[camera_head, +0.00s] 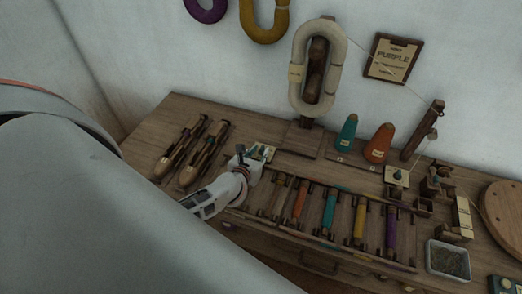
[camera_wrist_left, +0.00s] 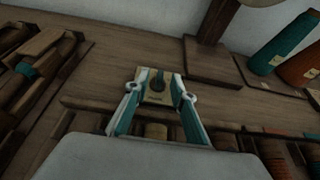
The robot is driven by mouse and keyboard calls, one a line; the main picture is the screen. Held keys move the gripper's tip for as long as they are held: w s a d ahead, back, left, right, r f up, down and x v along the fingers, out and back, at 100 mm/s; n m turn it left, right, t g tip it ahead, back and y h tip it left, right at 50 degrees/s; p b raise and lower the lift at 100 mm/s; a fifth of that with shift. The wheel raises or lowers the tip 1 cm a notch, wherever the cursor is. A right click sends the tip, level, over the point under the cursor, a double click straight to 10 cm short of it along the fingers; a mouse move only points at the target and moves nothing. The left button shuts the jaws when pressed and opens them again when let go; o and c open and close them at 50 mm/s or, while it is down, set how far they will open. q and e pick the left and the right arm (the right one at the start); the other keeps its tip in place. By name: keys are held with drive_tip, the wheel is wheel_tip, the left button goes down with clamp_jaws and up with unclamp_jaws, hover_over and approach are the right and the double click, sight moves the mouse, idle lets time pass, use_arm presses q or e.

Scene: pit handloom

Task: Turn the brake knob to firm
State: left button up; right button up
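A small cream plate (camera_wrist_left: 158,98) with a dark round knob (camera_wrist_left: 158,84) lies on the bench, and I take this as the brake knob. In the head view the plate (camera_head: 264,152) is partly hidden by my left gripper (camera_head: 246,158). In the left wrist view my left gripper (camera_wrist_left: 158,88) has its two teal-and-white fingers apart, one on each side of the knob. I see a gap between fingers and knob, but I cannot tell how high the tips are. The plate's lettering is too small to read. My right gripper is not in view.
Two wooden shuttles (camera_head: 190,150) lie left of the gripper. A rack of coloured bobbins (camera_head: 330,215) is in front. A yarn skein stand (camera_head: 317,70), teal cone (camera_head: 347,132) and orange cone (camera_head: 379,143) stand behind. Another small knob plate (camera_head: 397,177) and a pin tray (camera_head: 448,262) are right.

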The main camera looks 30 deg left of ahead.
use_arm(q)
drive_tip(key=shift+x, duration=0.9)
clamp_jaws()
